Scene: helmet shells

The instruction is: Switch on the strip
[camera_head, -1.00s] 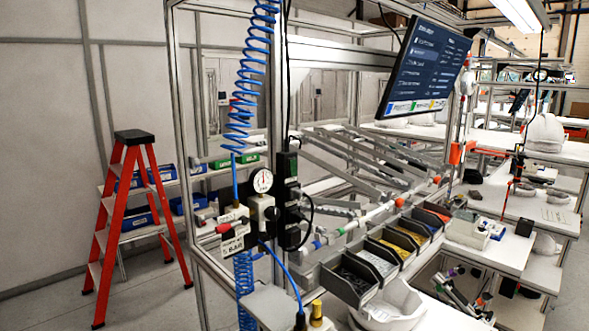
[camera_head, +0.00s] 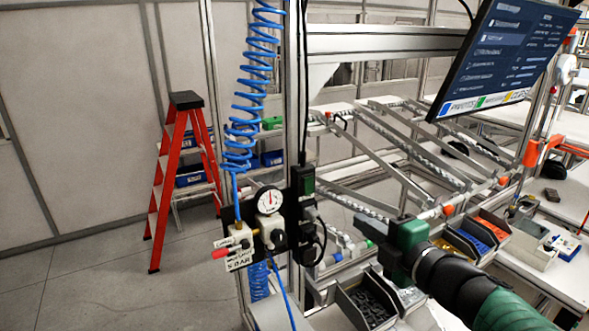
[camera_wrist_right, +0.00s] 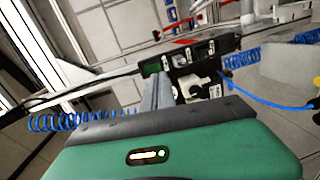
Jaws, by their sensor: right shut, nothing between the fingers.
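The black power strip (camera_head: 306,215) is mounted upright on the aluminium post, beside the pressure gauge. Its green switch (camera_head: 307,185) is near its top end. In the right wrist view the strip (camera_wrist_right: 205,52) runs across the upper middle, with the green switch (camera_wrist_right: 152,69) at its left end. Whether the switch is on cannot be told. My right gripper (camera_head: 362,225) reaches in from the right, shut and empty, its fingers pointing left toward the strip, apart from it in the picture. In the wrist view its closed fingers (camera_wrist_right: 158,85) point just below the strip. My left gripper is not in view.
The gauge (camera_head: 269,199) and air regulator (camera_head: 240,236) sit left of the strip. A coiled blue hose (camera_head: 246,130) hangs there. A monitor (camera_head: 505,50) is upper right. Parts bins (camera_head: 362,305) stand below my right arm. A red ladder (camera_head: 160,200) stands at left.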

